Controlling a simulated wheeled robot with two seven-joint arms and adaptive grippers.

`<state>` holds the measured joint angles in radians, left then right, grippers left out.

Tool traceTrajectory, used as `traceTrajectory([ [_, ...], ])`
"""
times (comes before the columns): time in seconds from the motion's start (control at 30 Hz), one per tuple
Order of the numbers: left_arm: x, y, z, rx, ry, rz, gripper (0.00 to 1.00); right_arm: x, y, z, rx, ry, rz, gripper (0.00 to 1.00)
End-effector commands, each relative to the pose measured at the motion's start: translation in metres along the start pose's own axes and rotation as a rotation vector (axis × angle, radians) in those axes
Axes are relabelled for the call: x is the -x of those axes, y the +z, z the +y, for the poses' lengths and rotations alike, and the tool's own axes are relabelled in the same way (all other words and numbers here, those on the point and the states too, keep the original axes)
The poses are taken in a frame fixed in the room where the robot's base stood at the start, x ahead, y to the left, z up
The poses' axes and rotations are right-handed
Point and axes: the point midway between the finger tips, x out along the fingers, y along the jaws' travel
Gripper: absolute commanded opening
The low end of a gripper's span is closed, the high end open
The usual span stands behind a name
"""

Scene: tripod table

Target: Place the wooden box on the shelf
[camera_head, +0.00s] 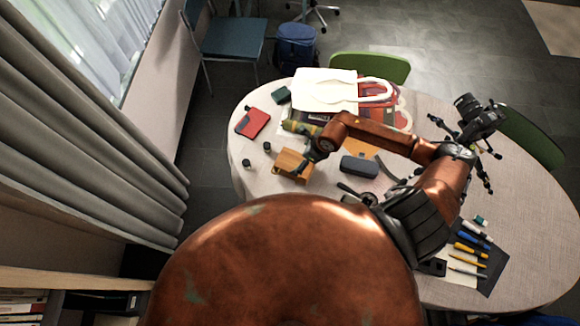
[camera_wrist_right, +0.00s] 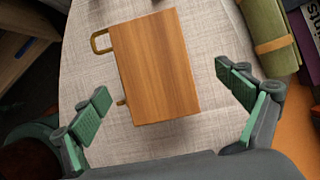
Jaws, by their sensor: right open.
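The wooden box (camera_head: 291,164) lies on the left part of the oval table (camera_head: 244,128). In the right wrist view the wooden box (camera_wrist_right: 156,68) shows as a plain wood-grained block with a brass-coloured clasp or handle on its left side. My right gripper (camera_head: 306,168) is at the box's right end in the head view. In the wrist view the right gripper (camera_wrist_right: 168,103) is open, its green-padded fingers spread on either side of the box and apart from it. My left gripper is not in view. A low shelf (camera_head: 60,284) with books shows at the lower left.
Small dark jars (camera_head: 267,147) stand close to the box. A red notebook (camera_head: 252,122), a rolled olive item (camera_head: 300,128), a grey case (camera_head: 359,166) and a tote bag (camera_head: 335,88) lie around it. A camera on a tripod (camera_head: 478,118) stands at the right. Pens (camera_head: 470,249) lie in front.

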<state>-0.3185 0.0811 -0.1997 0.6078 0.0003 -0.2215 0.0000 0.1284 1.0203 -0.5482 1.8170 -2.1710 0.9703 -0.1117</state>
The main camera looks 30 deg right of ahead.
Motion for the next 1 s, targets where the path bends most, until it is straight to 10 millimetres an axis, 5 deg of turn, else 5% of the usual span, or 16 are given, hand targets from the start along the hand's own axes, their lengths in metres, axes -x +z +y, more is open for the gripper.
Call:
traceTrajectory([
  [0.2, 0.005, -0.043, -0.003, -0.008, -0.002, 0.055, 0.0, -0.023, -0.001, 0.005, 0.001, 0.003, 0.001, 0.93],
  [0.3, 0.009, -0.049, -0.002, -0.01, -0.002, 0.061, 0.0, -0.038, -0.003, 0.009, 0.0, 0.005, 0.001, 0.93],
  [0.5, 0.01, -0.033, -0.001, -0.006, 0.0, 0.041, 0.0, -0.061, -0.004, 0.009, 0.001, 0.003, 0.001, 0.93],
  [0.77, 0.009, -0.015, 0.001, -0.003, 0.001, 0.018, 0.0, -0.064, -0.005, 0.009, 0.003, 0.002, 0.0, 0.93],
  [1.0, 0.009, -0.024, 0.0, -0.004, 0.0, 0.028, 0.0, -0.064, -0.005, 0.009, 0.002, 0.002, 0.0, 0.77],
])
